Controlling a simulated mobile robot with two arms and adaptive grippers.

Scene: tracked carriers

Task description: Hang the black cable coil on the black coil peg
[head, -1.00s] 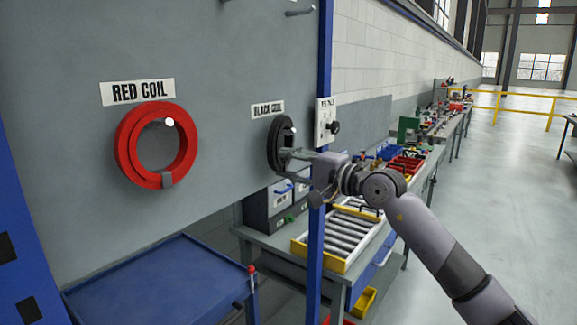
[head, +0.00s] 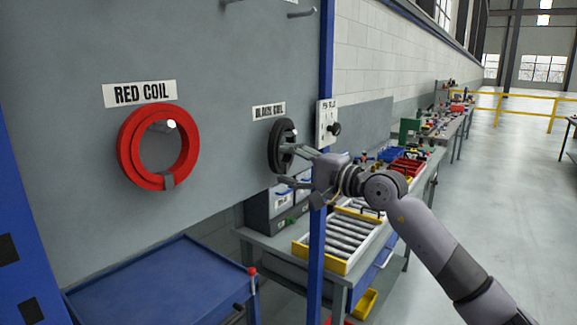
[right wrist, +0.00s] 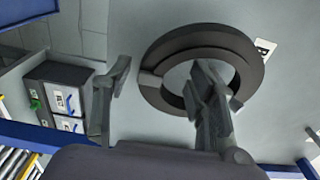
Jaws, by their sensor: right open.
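The black cable coil (head: 274,146) hangs upright against the grey panel just below the "BLACK COIL" label (head: 269,111). The pale peg tip (head: 294,131) shows at the coil's upper right; the rest of the peg is hidden. My right gripper (head: 287,166) is open at the coil's lower right side, fingers spread. In the right wrist view the coil (right wrist: 195,41) is a dark ring with a grey band at its left. One finger of the gripper (right wrist: 163,82) overlaps its opening and the other is outside its left edge. I cannot tell whether they touch it. My left gripper is out of view.
A red coil (head: 129,150) hangs on the panel at left under its label. A blue tray table (head: 150,285) stands below. A blue post (head: 318,235) and a workbench with a roller conveyor (head: 350,232) are close to my right arm. Open floor lies at right.

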